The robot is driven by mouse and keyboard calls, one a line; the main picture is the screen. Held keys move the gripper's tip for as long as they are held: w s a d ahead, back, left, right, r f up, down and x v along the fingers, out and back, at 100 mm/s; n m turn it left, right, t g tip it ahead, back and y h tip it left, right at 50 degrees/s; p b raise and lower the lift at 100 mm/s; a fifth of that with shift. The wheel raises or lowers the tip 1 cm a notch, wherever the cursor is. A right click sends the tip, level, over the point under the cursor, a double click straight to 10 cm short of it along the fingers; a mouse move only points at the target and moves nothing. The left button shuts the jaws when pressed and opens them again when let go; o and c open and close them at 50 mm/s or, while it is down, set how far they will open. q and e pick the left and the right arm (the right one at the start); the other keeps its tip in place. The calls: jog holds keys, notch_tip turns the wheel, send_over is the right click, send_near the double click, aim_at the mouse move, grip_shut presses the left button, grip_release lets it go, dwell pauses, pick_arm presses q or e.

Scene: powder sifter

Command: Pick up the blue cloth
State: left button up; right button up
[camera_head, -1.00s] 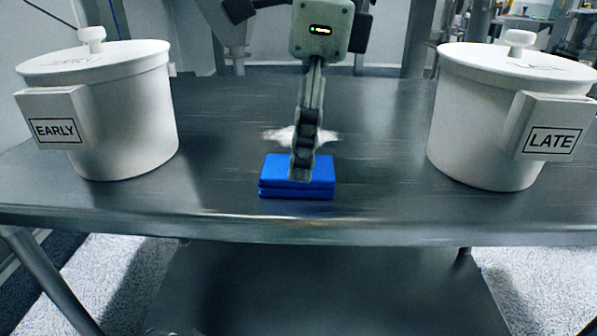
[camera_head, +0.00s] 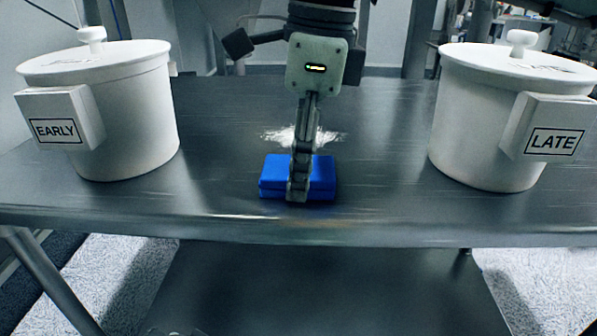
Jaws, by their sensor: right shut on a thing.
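The blue cloth (camera_head: 275,178) is a folded, block-like stack on the metal table, near the middle of its front edge. My right gripper (camera_head: 298,190) reaches down onto it from above, seen edge-on, and is shut on the cloth. Its fingers cover the cloth's middle, so the exact grip is hidden. The cloth appears to rest on the table still. My left gripper is not in view.
A patch of white powder (camera_head: 280,135) lies on the table (camera_head: 220,215) just behind the cloth. A white lidded pot labelled EARLY (camera_head: 125,120) stands at left, and one labelled LATE (camera_head: 470,125) at right. The table between them is otherwise clear.

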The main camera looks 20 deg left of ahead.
jog(key=shift+r, duration=0.1)
jog(key=shift+r, duration=0.65)
notch_tip(320, 180, up, 3)
jog(key=shift+f, duration=0.1)
jog(key=s+a+r, duration=0.2)
jog(key=a, duration=0.1)
jog(key=s+a+r, duration=0.2)
jog(key=a, duration=0.1)
jog(key=s+a+r, duration=0.2)
jog(key=s+a, duration=0.1)
jog(key=shift+a+r, duration=0.25)
jog(key=shift+r, duration=0.1)
jog(key=shift+w, duration=0.1)
jog(key=o, duration=0.5)
jog(key=c, duration=0.4)
jog(key=shift+c, duration=0.4)
